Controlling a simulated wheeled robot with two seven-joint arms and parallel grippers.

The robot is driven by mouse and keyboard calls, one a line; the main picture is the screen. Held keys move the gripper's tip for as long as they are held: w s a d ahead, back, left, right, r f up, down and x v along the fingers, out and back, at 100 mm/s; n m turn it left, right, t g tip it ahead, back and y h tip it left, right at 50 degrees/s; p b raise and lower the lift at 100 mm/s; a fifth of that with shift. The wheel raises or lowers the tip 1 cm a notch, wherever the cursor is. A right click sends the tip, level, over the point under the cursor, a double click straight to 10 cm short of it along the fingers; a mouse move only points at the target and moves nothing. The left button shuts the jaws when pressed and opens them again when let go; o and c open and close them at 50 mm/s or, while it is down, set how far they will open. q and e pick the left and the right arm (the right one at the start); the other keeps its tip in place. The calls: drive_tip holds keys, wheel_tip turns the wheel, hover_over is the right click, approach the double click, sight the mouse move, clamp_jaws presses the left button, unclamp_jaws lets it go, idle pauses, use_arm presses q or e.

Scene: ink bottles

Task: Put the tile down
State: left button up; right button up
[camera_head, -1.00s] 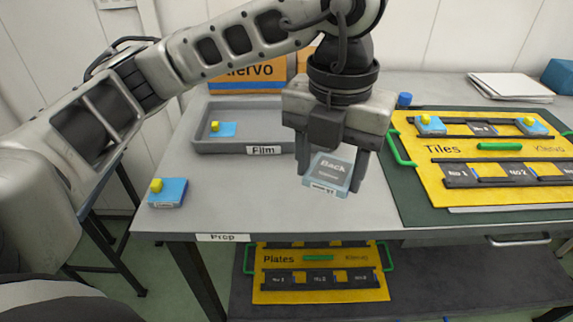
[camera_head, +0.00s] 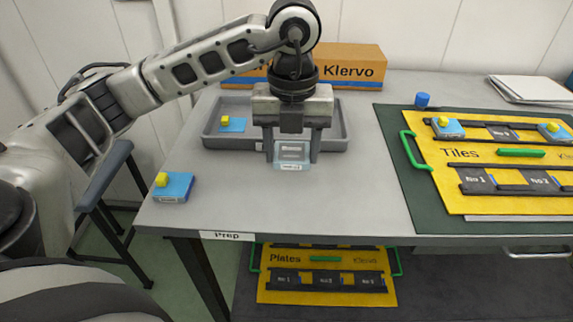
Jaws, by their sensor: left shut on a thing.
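My left gripper (camera_head: 292,150) is shut on a tile (camera_head: 292,156), a pale grey-blue square piece with a small label on its lower front edge. The tile hangs between the fingers at the front wall of the grey tray (camera_head: 240,146). I cannot tell whether it touches the tray or the table. A blue tile with a yellow knob (camera_head: 173,187) lies on the table's front left. Another blue piece with a yellow knob (camera_head: 233,124) lies in the tray's left part. My right gripper is not in view.
The yellow Tiles board (camera_head: 470,185) lies on a dark green mat (camera_head: 398,150) at the right. A blue cylinder (camera_head: 422,100) stands at the mat's back edge. The orange Klervo box (camera_head: 350,66) stands behind the tray. The table's middle front is clear. A yellow Plates board (camera_head: 325,290) lies below.

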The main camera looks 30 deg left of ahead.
sight(286, 150)
use_arm(q)
drive_tip(key=shift+w+a+f, duration=0.2)
drive_tip(key=shift+a+f, duration=0.2)
drive_tip(key=shift+f, duration=0.2)
drive_tip(key=f, duration=0.3)
drive_tip(key=shift+w+a+f, duration=0.1)
drive_tip(key=shift+a, duration=0.3)
drive_tip(key=shift+f, duration=0.35)
drive_tip(key=shift+f, duration=0.15)
drive_tip(key=o, duration=1)
drive_tip(key=shift+o, duration=0.2)
wheel_tip(286, 150, up, 12)
drive_tip(key=shift+r+p, duration=0.2)
drive_tip(key=shift+p, duration=0.45)
